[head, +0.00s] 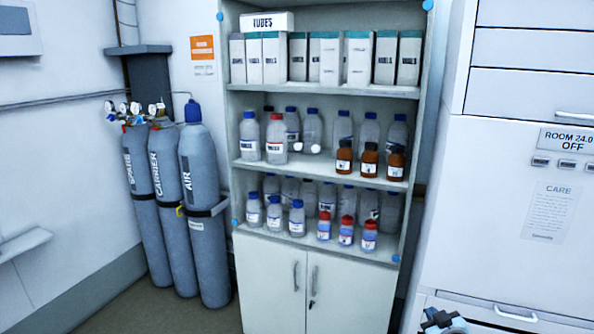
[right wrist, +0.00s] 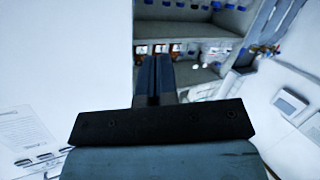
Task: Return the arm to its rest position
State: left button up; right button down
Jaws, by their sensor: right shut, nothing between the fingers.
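My right gripper (head: 442,320) shows only in part at the bottom edge of the head view, right of centre, in front of the white cabinet. In the right wrist view its two dark fingers (right wrist: 154,68) are together and hold nothing. Beyond them in that view are shelves with bottles. My left gripper is in neither view.
An open shelf unit (head: 324,177) holds boxes and several bottles, with closed doors (head: 335,293) below. Grey gas cylinders (head: 205,208) stand to its left. A white cabinet (head: 490,215) with a drawer handle (head: 515,314) stands at the right, close to my right gripper.

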jog(key=s+a+f+g+y, duration=0.1)
jog(key=s+a+f, duration=0.35)
jog(key=s, duration=0.35)
jog(key=s+a+f+g+y, duration=0.1)
jog(key=s+a+f, duration=0.4)
jog(key=s, duration=0.4)
jog(key=s+a+f+g, duration=0.1)
jog(key=s+a+f, duration=0.1)
jog(key=s, duration=0.7)
jog(key=s+a+f+m+g+y, duration=0.1)
jog(key=s+a+f, duration=0.1)
jog(key=s, duration=0.8)
jog(key=shift+s+a+f, duration=0.15)
jog(key=shift+s+a, duration=0.1)
jog(key=shift+a, duration=0.55)
